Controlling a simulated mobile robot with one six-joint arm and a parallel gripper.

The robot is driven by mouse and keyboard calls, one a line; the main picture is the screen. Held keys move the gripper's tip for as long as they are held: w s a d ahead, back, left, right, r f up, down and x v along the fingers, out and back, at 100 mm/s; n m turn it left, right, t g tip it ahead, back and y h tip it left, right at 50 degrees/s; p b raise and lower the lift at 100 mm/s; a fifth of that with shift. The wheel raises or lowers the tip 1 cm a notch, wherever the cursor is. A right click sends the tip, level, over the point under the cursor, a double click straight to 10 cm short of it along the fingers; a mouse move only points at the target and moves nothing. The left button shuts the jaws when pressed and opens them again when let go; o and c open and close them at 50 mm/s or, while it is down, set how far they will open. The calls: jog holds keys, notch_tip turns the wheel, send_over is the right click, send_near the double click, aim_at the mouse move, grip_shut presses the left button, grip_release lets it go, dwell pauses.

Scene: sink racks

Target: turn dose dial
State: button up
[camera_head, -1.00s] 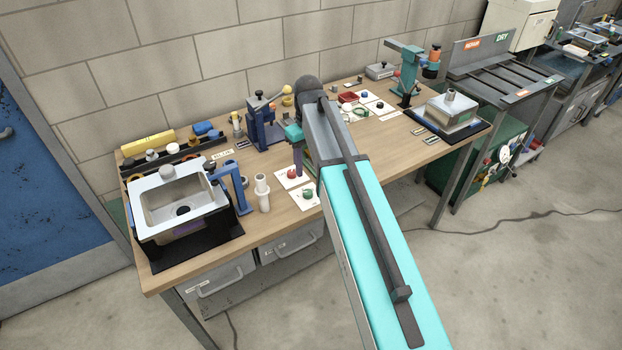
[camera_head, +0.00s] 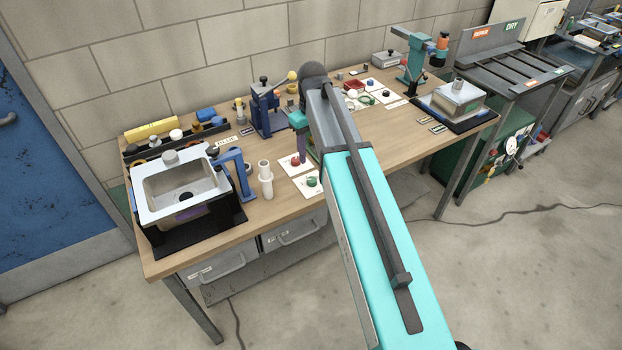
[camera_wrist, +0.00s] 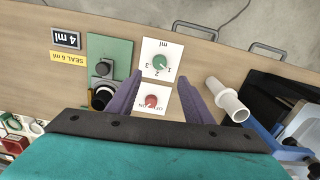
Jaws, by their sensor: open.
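The dose dial is a green knob (camera_wrist: 160,62) on a white card marked "ml" with 1, 2 and 3. It also shows near the bench's front edge in the head view (camera_head: 311,181). A red knob (camera_wrist: 151,101) marked OFF and ON sits on its own white card beside it. My gripper (camera_wrist: 160,77) is open and empty, its purple fingers apart on either side of the cards in the wrist view. In the head view one finger (camera_head: 301,146) shows just behind the red knob. I cannot tell the fingers' exact height.
A white pipe-like part (camera_wrist: 227,99) stands right of the cards in the wrist view. A sink unit (camera_head: 148,200) fills the bench's left end.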

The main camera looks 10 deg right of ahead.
aim_at(312, 180)
jog(key=shift+f+b, duration=3.6)
jog(key=shift+f, duration=2)
